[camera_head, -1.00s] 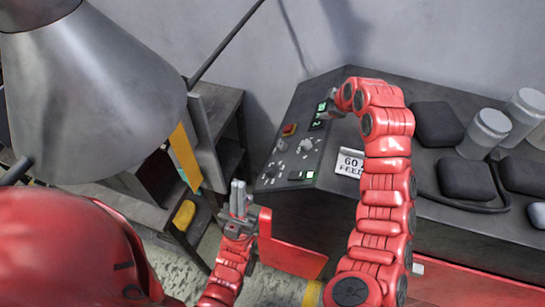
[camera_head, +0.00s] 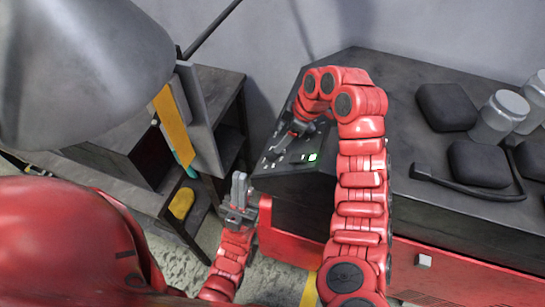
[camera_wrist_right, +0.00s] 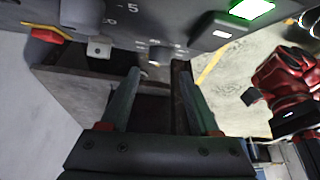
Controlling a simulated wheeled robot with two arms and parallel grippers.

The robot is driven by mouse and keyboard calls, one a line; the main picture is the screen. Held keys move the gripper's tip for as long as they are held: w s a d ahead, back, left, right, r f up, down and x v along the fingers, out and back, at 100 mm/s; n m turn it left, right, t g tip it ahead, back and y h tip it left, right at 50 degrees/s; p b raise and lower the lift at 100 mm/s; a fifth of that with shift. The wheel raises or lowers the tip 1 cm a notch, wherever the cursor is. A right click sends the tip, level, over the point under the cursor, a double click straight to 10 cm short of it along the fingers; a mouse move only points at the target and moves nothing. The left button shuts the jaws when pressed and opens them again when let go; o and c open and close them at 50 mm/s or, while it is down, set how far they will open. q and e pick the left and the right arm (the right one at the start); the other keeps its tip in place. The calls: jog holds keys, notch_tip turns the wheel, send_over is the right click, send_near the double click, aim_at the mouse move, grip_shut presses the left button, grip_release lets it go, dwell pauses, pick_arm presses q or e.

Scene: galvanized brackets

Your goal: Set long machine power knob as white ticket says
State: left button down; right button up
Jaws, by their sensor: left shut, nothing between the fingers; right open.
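The machine's sloped control panel (camera_head: 285,160) is partly covered by my right arm in the head view. My right gripper (camera_head: 283,143) is over the panel's knobs. In the right wrist view my right gripper (camera_wrist_right: 158,72) is open, with a small grey knob (camera_wrist_right: 157,54) just beyond and between its fingertips; contact is unclear. A larger dark knob (camera_wrist_right: 82,12) and a small pale knob (camera_wrist_right: 98,48) are up and left. Which knob is the power knob cannot be read. The white ticket is hidden. My left gripper (camera_head: 239,190) is shut and empty, left of the machine.
A green-lit display (camera_wrist_right: 250,9) and a red-and-yellow switch (camera_wrist_right: 45,33) are on the panel. Dark pads (camera_head: 447,106) and grey jars (camera_head: 497,118) are on the machine top. A lamp shade (camera_head: 85,60) and a dark shelf unit (camera_head: 150,155) stand at left.

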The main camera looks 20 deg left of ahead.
aim_at(272, 150)
jog(key=b+x, duration=0.4)
jog(key=x, duration=0.3)
jog(key=shift+a+f, duration=0.15)
jog(key=shift+f, duration=0.05)
grip_shut()
